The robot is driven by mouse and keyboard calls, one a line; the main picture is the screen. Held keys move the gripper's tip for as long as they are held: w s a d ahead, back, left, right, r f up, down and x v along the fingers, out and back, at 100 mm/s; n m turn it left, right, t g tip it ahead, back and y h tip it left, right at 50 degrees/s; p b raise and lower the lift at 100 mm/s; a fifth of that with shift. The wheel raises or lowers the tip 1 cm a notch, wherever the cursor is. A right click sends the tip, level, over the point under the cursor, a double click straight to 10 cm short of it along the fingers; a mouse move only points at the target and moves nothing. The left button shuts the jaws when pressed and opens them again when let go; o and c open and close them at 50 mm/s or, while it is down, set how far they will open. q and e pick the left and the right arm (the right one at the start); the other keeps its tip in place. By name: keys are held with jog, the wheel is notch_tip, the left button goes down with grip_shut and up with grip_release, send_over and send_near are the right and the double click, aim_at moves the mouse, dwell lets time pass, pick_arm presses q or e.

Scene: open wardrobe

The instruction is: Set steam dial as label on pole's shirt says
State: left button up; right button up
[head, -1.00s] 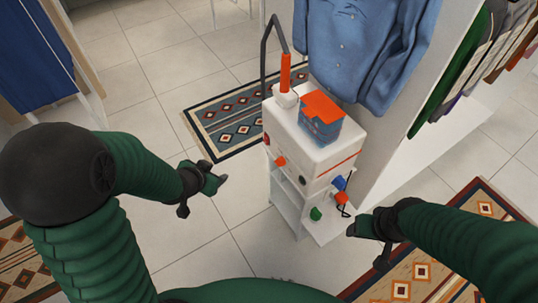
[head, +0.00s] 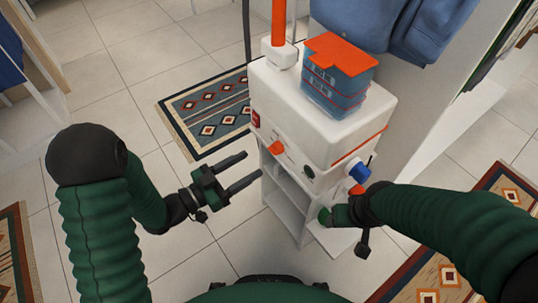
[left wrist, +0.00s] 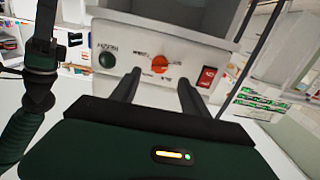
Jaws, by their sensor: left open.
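The white steamer unit (head: 320,130) stands in the middle of the head view. An orange dial (head: 278,146) is on its front; in the left wrist view the orange dial (left wrist: 160,63) has small marks around it, too blurred to read surely. A blue shirt (head: 425,25) hangs at the top, cut off; no label on it is legible. My left gripper (head: 253,166) is open and empty, its fingers pointing at the front panel just short of the dial. My right gripper (head: 350,222) is low by the unit's right side; its jaws are unclear.
A dark green round button (left wrist: 107,60) and a red switch (left wrist: 207,77) flank the dial. A blue-and-orange box (head: 340,75) sits on top beside an orange pole (head: 279,25). A blue knob (head: 358,172) juts from the right side. A patterned rug (head: 207,115) lies behind.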

aim_at(276, 149)
pick_arm(q)
jog(key=b+x, duration=0.2)
jog(key=x, duration=0.6)
grip_shut()
